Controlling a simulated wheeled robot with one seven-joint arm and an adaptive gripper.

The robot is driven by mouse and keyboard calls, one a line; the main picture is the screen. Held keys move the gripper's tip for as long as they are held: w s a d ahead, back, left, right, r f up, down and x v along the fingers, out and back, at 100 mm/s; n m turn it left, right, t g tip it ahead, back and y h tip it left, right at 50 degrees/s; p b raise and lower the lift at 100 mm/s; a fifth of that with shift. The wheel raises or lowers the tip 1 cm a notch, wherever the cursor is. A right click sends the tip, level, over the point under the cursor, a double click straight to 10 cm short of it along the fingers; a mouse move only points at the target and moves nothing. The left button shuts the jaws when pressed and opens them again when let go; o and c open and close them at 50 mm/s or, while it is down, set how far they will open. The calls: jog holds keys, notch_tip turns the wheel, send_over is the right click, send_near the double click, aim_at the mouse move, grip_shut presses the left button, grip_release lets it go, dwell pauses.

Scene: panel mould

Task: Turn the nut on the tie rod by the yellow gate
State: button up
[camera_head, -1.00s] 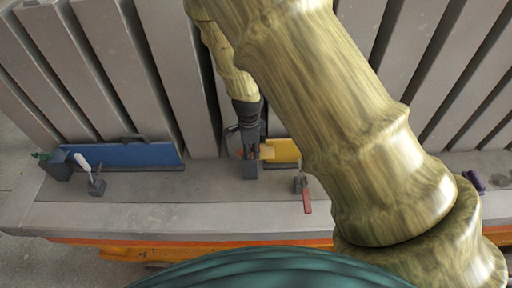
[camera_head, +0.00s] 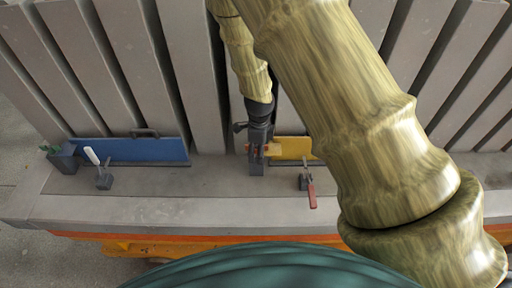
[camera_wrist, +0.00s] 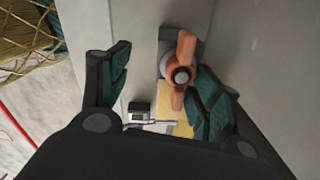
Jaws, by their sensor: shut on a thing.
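The orange winged nut (camera_wrist: 180,74) is on the tie rod (camera_wrist: 181,75), whose round grey end shows at the nut's middle in the wrist view. The nut is also visible in the head view (camera_head: 271,149), beside the yellow gate (camera_head: 294,148). The gate lies just past the nut in the wrist view (camera_wrist: 174,101). My gripper (camera_wrist: 163,68) is shut on the nut, with its right teal finger right against a wing. The gap by the left finger is hard to judge. In the head view my gripper (camera_head: 260,137) partly hides the rod.
A red-handled clamp (camera_head: 309,190) stands right of my gripper. A blue gate (camera_head: 135,151) and a white-handled clamp (camera_head: 101,174) are at the left. Tall grey ribs (camera_head: 195,75) rise behind. The grey ledge (camera_head: 200,210) in front is mostly clear.

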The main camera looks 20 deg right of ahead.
jog(key=shift+w+d+f, duration=0.15)
jog(key=shift+d+f, duration=0.05)
jog(key=shift+w+r, duration=0.1)
jog(key=shift+r, duration=0.1)
jog(key=shift+r, duration=0.25)
notch_tip(320, 180, up, 7)
dwell(0.6)
